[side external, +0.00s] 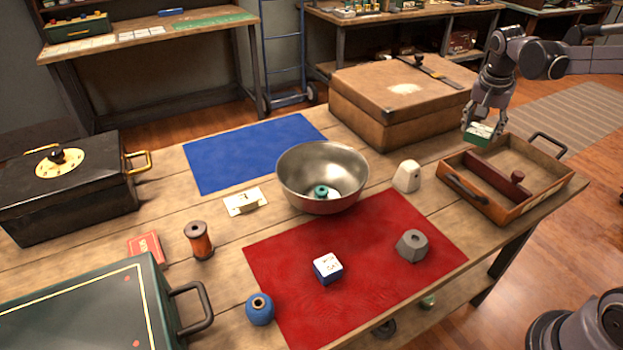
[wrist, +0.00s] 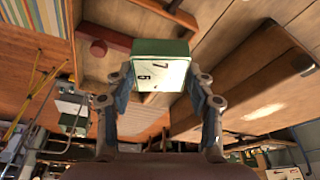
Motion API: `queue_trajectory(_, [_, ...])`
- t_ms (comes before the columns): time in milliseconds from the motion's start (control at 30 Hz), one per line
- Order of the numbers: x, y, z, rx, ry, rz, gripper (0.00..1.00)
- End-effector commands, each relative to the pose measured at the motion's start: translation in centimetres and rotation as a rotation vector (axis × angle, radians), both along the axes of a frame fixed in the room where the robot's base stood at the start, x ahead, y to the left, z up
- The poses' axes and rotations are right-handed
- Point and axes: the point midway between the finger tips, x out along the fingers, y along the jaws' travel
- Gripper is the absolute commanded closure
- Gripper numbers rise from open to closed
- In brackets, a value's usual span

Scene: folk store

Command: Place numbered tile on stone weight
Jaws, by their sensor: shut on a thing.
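My gripper (side external: 482,124) is at the right, above the back left part of the wooden tray. It is shut on a green numbered tile (wrist: 160,70) with a white face marked with digits. The tile (side external: 479,134) is held in the air, with its green side showing. A grey faceted stone weight (side external: 412,246) with a dark hole stands on the red mat, in front and to the left of my gripper.
The wooden tray (side external: 523,205) has a divider and dark handles. A metal bowl (side external: 322,178) holds a teal item. A blue-and-white numbered cube (side external: 328,268) sits on the red mat (side external: 375,292). A large brown box (side external: 400,98) stands behind. The blue mat (side external: 215,165) is clear.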

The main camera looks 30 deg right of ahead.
Motion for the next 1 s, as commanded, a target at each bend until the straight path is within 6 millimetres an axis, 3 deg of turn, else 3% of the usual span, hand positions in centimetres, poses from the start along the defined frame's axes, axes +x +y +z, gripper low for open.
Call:
queue_trajectory(33, [-1.0,1.5,0.2,0.0,0.0,0.029,0.83])
queue_trajectory(300, [-5.9,7.6,0.3,0.001,-0.001,0.177,0.83])
queue_trajectory(600, [-11.4,12.3,-1.2,-0.001,-0.002,0.319,0.83])
queue_trajectory(800, [-13.3,13.6,-2.0,-0.002,-0.002,0.368,0.83])
queue_trajectory(1000, [-12.9,15.2,-3.0,-0.001,-0.002,0.383,0.83])
